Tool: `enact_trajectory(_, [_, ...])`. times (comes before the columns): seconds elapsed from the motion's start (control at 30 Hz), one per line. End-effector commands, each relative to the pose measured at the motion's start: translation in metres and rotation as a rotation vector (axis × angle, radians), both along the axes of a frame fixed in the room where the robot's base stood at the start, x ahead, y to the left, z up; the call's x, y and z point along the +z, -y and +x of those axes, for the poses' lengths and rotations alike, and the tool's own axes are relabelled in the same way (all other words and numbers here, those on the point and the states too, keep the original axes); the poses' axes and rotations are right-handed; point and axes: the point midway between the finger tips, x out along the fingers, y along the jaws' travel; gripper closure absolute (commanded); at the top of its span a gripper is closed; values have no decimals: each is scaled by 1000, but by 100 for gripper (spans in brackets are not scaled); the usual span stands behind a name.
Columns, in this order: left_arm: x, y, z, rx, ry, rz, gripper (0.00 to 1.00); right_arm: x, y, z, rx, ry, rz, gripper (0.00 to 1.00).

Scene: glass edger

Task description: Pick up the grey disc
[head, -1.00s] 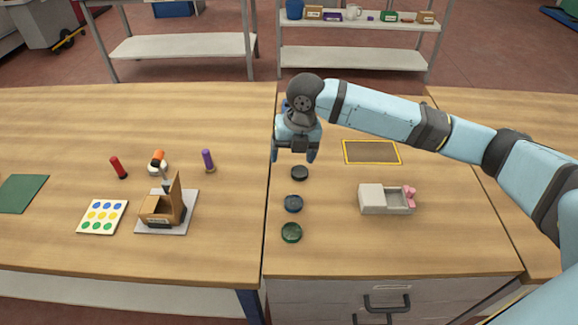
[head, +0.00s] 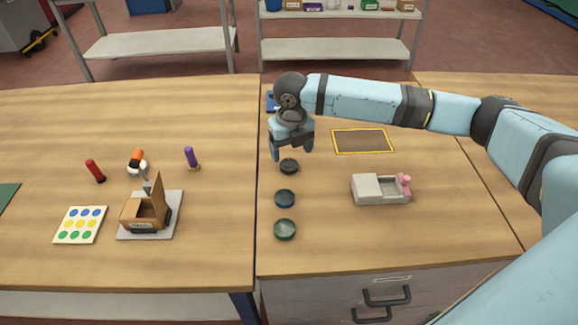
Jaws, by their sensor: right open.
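The dark grey disc (head: 289,167) lies on the right-hand table at the head of a column of three round discs. My left gripper is not in view.
A grey tray-like fixture with a pink part (head: 372,189) stands right of the discs. A yellow-edged dark mat (head: 363,141) lies behind it. A blue object (head: 271,101) shows behind my right gripper.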

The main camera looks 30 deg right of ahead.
Motion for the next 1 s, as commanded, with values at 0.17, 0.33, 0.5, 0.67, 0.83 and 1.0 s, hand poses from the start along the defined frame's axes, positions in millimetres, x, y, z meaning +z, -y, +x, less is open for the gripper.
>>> enact_trajectory(0.17, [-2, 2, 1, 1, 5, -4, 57, -27, -5, 1, 1, -3, 0, 22])
enact_trajectory(0.33, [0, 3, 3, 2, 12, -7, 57, -46, -5, 1, 0, 0, -1, 22])
enact_trajectory(0.5, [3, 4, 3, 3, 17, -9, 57, -46, -5, 1, 1, 0, 0, 22])
enact_trajectory(0.67, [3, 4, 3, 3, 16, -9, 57, -46, -5, 1, 1, 0, 0, 49])
enact_trajectory(0.83, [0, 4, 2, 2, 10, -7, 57, -46, -5, 1, 1, 0, 0, 76])
enact_trajectory(1.0, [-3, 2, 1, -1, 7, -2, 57, -46, -5, 1, 1, 0, 0, 76])
